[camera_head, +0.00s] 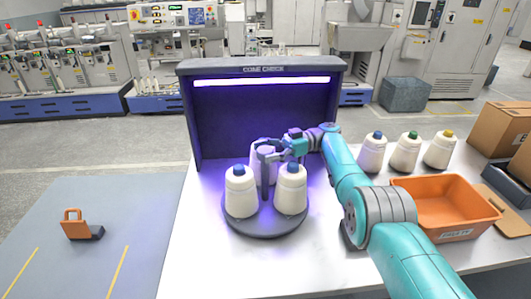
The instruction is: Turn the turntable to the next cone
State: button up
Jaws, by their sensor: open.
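The turntable (265,226) is a dark round disc on the white table, in front of the purple-lit booth marked "CONE CHECK". Two white cones with blue tips stand upright on it: one at the left (240,196) and one at the right (290,194). Part of another white cone (253,178) shows behind them, mostly hidden. My gripper (266,153) reaches in from the right above the disc's middle, its jaws open. A grey upright piece (265,182) stands between the front cones below the jaws. I cannot tell whether the jaws touch it.
The booth (262,68) closes off the back. Three white cones with blue (372,154), green (405,153) and yellow (439,150) tips stand at the right. An orange labelled bin (456,235) sits near my arm. Cardboard boxes (499,130) lie beyond. The table's left front is clear.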

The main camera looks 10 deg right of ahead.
notch_tip(320, 180, up, 10)
jog(key=shift+f, duration=0.15)
dwell(0.4)
jog(key=shift+s, duration=0.1)
